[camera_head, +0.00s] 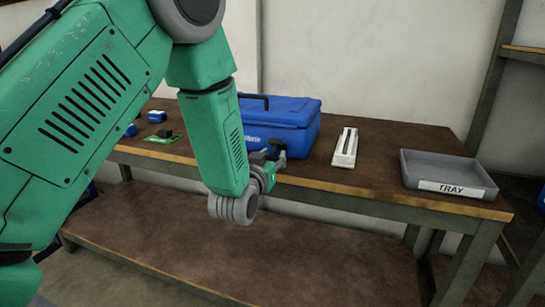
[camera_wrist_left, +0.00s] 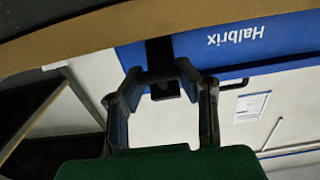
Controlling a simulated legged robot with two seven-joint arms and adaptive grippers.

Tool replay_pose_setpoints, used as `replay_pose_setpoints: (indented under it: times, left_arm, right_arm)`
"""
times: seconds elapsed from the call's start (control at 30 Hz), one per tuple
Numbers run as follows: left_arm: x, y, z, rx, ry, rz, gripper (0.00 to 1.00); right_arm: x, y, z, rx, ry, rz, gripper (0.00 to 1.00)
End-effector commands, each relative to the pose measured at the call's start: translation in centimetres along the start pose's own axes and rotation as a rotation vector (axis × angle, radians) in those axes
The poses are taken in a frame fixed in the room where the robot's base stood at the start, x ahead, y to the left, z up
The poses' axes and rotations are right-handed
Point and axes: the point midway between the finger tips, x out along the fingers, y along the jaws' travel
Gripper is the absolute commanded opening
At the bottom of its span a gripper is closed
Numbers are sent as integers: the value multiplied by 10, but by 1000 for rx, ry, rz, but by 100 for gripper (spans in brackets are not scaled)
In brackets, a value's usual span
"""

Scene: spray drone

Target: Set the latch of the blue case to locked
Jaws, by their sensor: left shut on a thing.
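The blue case (camera_head: 290,118) stands on the brown workbench with its lid down and a dark handle on top. In the left wrist view its front (camera_wrist_left: 225,45) shows upside down, with the white word "Halbrix". My left gripper (camera_head: 271,152) is at the front of the case. Its fingers (camera_wrist_left: 160,78) are shut on the black latch (camera_wrist_left: 159,50) in the left wrist view. The fingers partly cover the latch, so I cannot tell whether it is set to locked. My right gripper is not in view.
A grey tray labelled "TRAY" (camera_head: 448,186) is at the bench's right end. A white slotted holder (camera_head: 345,148) stands between case and tray. A small green board (camera_head: 161,139) and small blue parts (camera_head: 157,116) lie left. The bench's front edge (camera_head: 340,194) is below my gripper.

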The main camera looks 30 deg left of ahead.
Motion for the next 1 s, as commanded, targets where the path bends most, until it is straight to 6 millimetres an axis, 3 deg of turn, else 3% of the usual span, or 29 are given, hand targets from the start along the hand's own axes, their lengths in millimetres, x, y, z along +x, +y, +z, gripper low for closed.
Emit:
replay_pose_setpoints:
  times: [0.97, 1.0]
  left_arm:
    - [-1, 0, 5, 1, -13, 1, 0]
    - [-1, 0, 5, 1, -13, 1, 34]
  right_arm:
    - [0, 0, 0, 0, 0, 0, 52]
    - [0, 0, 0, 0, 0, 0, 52]
